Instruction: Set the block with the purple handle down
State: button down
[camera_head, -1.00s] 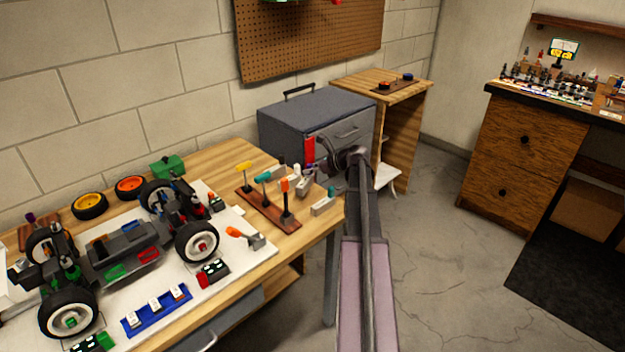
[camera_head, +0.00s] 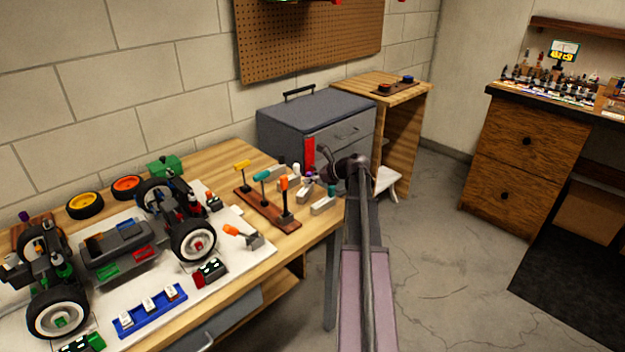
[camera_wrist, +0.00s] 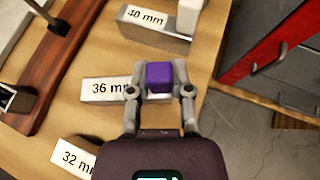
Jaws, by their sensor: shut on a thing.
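The purple handle (camera_wrist: 160,77) is between the two fingers of my gripper (camera_wrist: 160,92) in the wrist view, and the fingers are shut on it. The block marked 36 mm (camera_wrist: 104,89) lies under this handle, over the wooden table. I cannot tell whether its underside touches the tabletop. In the head view the purple handle (camera_head: 308,175) is a small spot near the table's right end, beside my gripper (camera_head: 318,178), and the block is mostly hidden.
Blocks marked 40 mm (camera_wrist: 150,22) and 32 mm (camera_wrist: 78,157) lie on either side. A brown wooden rack (camera_wrist: 45,60) is at left. A red panel (camera_wrist: 265,45) stands beyond the table edge. The car (camera_head: 120,245) is on the table's left part.

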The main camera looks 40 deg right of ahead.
jog(key=shift+f, duration=0.15)
jog(key=c, duration=0.5)
grip_release()
jog(key=shift+c, duration=0.2)
jog(key=shift+r, duration=0.25)
jog(key=p+v, duration=0.5)
jog(key=v, duration=0.7)
jog(key=shift+p, duration=0.4)
jog(key=shift+f, duration=0.15)
